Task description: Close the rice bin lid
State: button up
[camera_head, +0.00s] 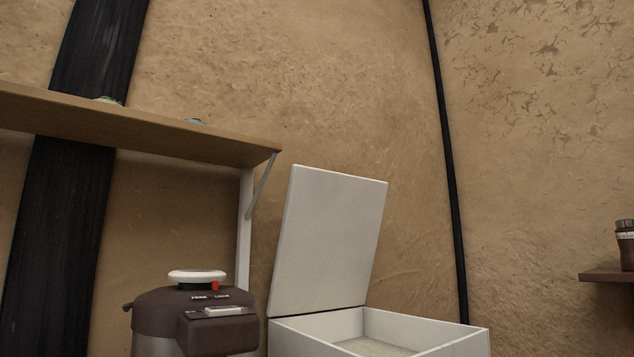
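The white rice bin (457,345) stands at the bottom centre-right of the head view, and its lower part is cut off by the picture's edge. Its white lid (335,240) is open and stands up at the back, leaning slightly backward. A pale layer, likely rice (375,347), shows inside the bin. My gripper is not in view.
A dark brown and grey dispenser (190,312) with a white top stands just left of the bin. A wooden shelf (150,135) on a white bracket hangs above it. At the right, a dark jar (625,245) sits on a small shelf (608,275). Clay walls are behind.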

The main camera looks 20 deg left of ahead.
aim_at(328, 239)
jog(key=u, duration=3.25)
jog(key=k, duration=2.2)
jog(key=z, duration=1.3)
jog(key=i, duration=1.65)
jog(key=u, duration=0.05)
